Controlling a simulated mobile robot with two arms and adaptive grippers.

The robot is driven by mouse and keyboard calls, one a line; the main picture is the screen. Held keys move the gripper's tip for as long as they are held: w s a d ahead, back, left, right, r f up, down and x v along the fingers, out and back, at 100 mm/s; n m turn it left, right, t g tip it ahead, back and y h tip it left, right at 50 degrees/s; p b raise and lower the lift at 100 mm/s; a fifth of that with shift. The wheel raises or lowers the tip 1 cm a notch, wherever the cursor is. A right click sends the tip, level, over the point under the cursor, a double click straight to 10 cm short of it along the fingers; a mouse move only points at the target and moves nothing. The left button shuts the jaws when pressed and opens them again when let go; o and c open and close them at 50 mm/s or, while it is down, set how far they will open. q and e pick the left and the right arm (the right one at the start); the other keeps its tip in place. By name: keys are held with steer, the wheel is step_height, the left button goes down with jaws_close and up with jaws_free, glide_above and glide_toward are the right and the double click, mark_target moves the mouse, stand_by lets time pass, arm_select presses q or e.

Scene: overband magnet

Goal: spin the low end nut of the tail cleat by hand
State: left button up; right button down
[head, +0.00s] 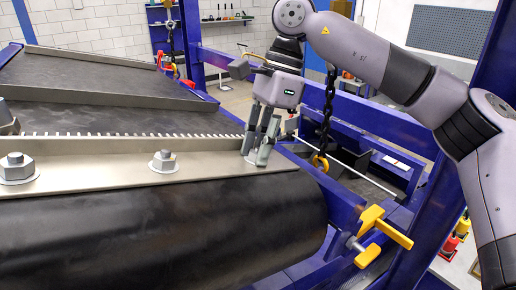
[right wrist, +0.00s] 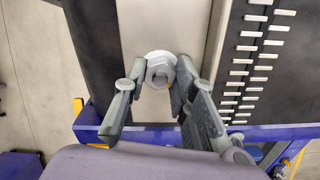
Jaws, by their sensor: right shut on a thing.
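The tail cleat (head: 95,178) is a pale metal bar running across the black belt above the rounded tail. Its low end nut (right wrist: 159,74) is a grey hex nut on a round washer, with the bolt end showing in its middle. My right gripper (head: 257,154) points down at the cleat's right end. In the right wrist view its two fingers (right wrist: 161,78) stand on either side of the nut, shut on it. In the head view the fingers mostly hide this nut. My left gripper is not in view.
Other nuts sit on the cleat, one mid-bar (head: 163,160) and one at left (head: 17,166). A toothed belt joint (head: 120,134) runs behind. A black chain with a yellow hook (head: 320,161) hangs right of the gripper. A yellow clamp handle (head: 385,228) sticks out from the blue frame.

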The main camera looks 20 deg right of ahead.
steer(key=m, duration=0.4)
steer(key=shift+m, duration=0.4)
steer(key=m, duration=0.4)
steer(key=shift+r+m, duration=0.1)
steer(key=shift+m, duration=0.2)
steer(key=c, duration=1.2)
jaws_free()
steer(key=shift+c, duration=0.2)
